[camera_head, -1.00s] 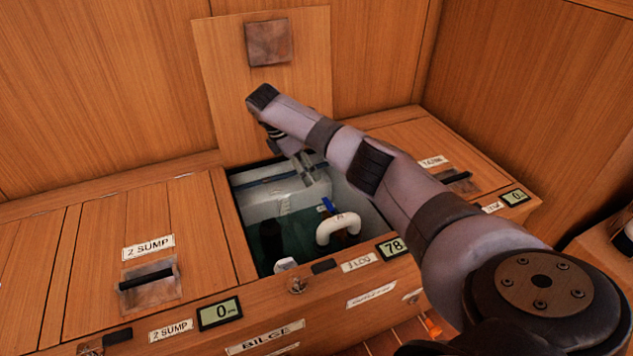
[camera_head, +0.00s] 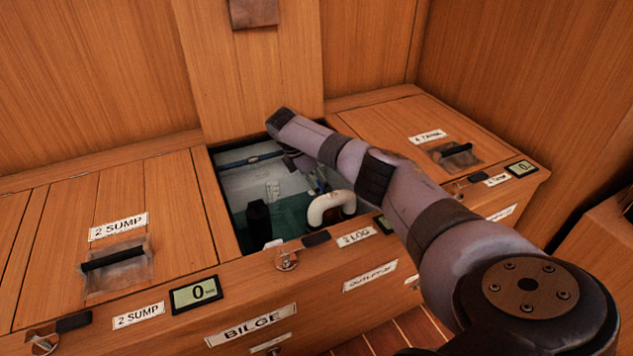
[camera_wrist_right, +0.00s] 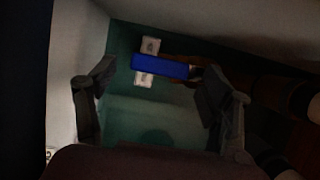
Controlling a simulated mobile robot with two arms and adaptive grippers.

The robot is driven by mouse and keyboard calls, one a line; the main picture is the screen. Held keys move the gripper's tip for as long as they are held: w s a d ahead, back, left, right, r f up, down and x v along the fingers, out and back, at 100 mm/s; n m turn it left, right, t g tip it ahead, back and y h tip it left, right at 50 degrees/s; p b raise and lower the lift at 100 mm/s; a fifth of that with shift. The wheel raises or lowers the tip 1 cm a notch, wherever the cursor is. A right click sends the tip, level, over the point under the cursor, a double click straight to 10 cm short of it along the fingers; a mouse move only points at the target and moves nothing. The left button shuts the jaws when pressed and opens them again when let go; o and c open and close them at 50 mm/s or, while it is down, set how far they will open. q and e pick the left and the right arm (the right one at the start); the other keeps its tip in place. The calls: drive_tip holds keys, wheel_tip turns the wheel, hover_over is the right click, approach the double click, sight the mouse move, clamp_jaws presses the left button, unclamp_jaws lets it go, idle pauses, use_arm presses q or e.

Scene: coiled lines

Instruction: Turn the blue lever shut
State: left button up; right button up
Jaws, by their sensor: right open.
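The blue lever (camera_wrist_right: 160,67) shows in the right wrist view, lying crosswise with a small white label above it and another below. In the head view it is mostly hidden by my right gripper. The right gripper (camera_wrist_right: 158,84) is open, with one finger on each side of the lever in the picture; I cannot tell whether either touches it. In the head view this gripper (camera_head: 317,180) reaches down into the open 3 LOG compartment, just behind the white curved pipe (camera_head: 322,207). My left gripper is not in view.
The opened lid (camera_head: 240,75) stands upright behind the compartment. The 2 SUMP lid (camera_head: 120,240) to the left and the right-hand lid (camera_head: 420,125) are closed. A dark cylinder (camera_head: 258,222) stands inside the compartment. The front rim with labels and displays borders it.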

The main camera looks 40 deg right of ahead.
drive_tip(key=shift+c, duration=0.3)
drive_tip(key=c, duration=1.6)
